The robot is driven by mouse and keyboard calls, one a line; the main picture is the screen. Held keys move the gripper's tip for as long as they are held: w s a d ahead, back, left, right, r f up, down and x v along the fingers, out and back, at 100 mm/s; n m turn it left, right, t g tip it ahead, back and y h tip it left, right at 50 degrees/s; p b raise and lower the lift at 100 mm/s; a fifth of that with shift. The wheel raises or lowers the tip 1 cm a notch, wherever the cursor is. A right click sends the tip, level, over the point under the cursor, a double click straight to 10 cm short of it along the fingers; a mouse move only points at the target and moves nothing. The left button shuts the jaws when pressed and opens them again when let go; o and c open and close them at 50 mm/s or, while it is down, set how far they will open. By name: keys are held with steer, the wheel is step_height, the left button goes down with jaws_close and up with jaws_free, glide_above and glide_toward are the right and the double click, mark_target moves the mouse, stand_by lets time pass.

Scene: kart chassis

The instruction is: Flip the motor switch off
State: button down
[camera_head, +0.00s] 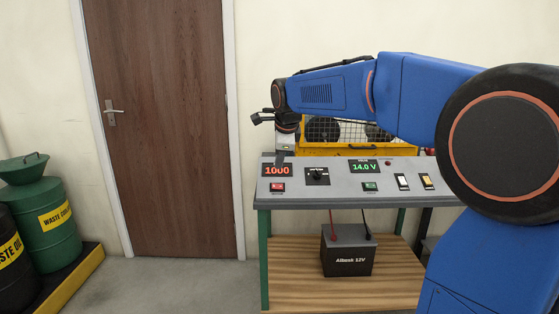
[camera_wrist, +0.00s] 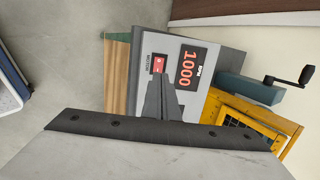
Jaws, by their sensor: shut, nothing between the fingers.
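The motor switch (camera_head: 277,187) is a small red rocker on the grey sloped panel, below the red-digit RPM display (camera_head: 277,170). In the wrist view the red switch (camera_wrist: 158,64) has the label MOTOR beside it, and the display (camera_wrist: 190,67) reads 1000. My gripper (camera_head: 280,158) is above the panel's left end, in front of the display's top edge. In the wrist view its dark fingers (camera_wrist: 157,84) are together and empty, their tips close to the switch in the picture. I cannot tell whether they touch the panel.
The panel (camera_head: 331,191) also carries a black knob (camera_head: 317,175), a green 14.0 V display (camera_head: 365,167), a green switch (camera_head: 370,187) and two lit switches to the right. A yellow caged machine (camera_head: 345,149) stands behind. A battery (camera_head: 347,255) sits on the shelf below.

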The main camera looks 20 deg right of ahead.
mark_target(275, 186)
steer(key=x, duration=1)
steer(key=shift+w+f, duration=0.15)
steer(key=shift+f, duration=0.15)
steer(key=shift+w+a+f, duration=0.1)
steer(key=shift+w+f, duration=0.1)
steer(key=shift+f, duration=0.05)
steer(key=shift+s+f, duration=0.1)
steer(key=shift+s+d, duration=0.25)
steer(key=shift+d, duration=0.6)
